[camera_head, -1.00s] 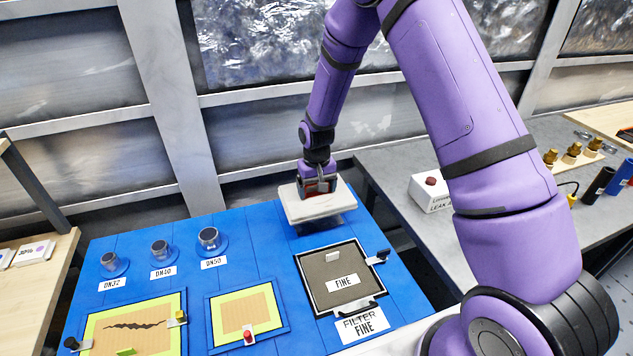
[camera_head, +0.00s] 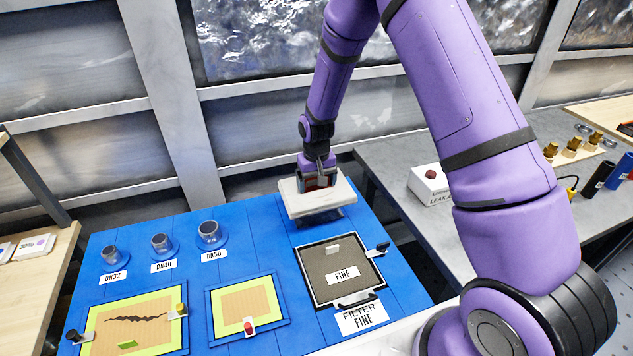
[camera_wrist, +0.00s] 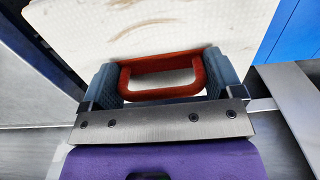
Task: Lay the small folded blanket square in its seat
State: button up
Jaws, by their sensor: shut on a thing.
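The folded blanket square is a pale, quilted-looking slab (camera_head: 335,203) held over the back right of the blue panel in the head view. In the wrist view its pale textured face (camera_wrist: 150,28) fills the upper middle, with a red handle (camera_wrist: 160,92) on it. My gripper (camera_head: 318,186) is shut on the red handle; in the wrist view its blue-grey fingers (camera_wrist: 160,82) stand at both sides of it. The slab hides what lies under it, with a dark shadow or edge below. I cannot tell whether it touches the panel, and its seat is not clearly visible.
The blue panel (camera_head: 255,245) carries a dark square frame marked FINE (camera_head: 325,262), two yellow-green bordered patches (camera_head: 132,325) (camera_head: 252,308) and three grey pipe stubs (camera_head: 208,232). A white box with a red button (camera_head: 430,184) stands on the grey bench at right.

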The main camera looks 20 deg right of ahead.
aim_at(317, 188)
jog(key=shift+f, duration=0.1)
jog(key=shift+f, duration=1.6)
jog(key=shift+f, duration=1.8)
dwell(1.7)
jog(key=o, duration=0.9)
jog(key=shift+r, duration=0.1)
